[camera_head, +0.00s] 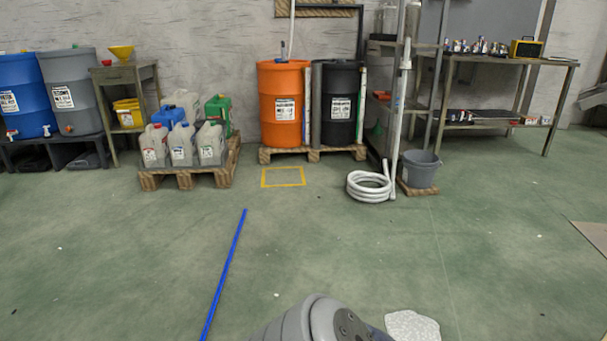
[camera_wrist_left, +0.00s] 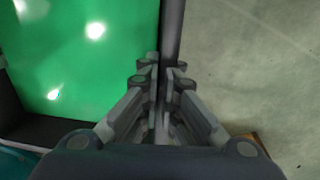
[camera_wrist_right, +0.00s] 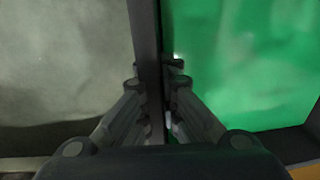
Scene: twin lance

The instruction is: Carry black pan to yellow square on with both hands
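The black pan shows only in part, in the wrist views. In the left wrist view its dark wall (camera_wrist_left: 172,28) runs up from between my left gripper's fingers (camera_wrist_left: 161,72), which are closed on it. In the right wrist view its dark wall (camera_wrist_right: 145,40) runs between my right gripper's fingers (camera_wrist_right: 157,75), also closed on it. A glossy green surface (camera_wrist_left: 80,60) fills the pan's inside, and it also shows in the right wrist view (camera_wrist_right: 235,60). The yellow square (camera_head: 283,186) is an empty outline on the floor in the head view. The pan and both grippers are outside the head view.
A pallet with several jugs (camera_head: 185,178) stands left of the square. Orange (camera_head: 282,125) and black (camera_head: 339,85) drums stand on a pallet behind it. A coiled white hose (camera_head: 370,188) and grey bucket (camera_head: 421,170) are right. A blue line (camera_head: 226,270) crosses open floor.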

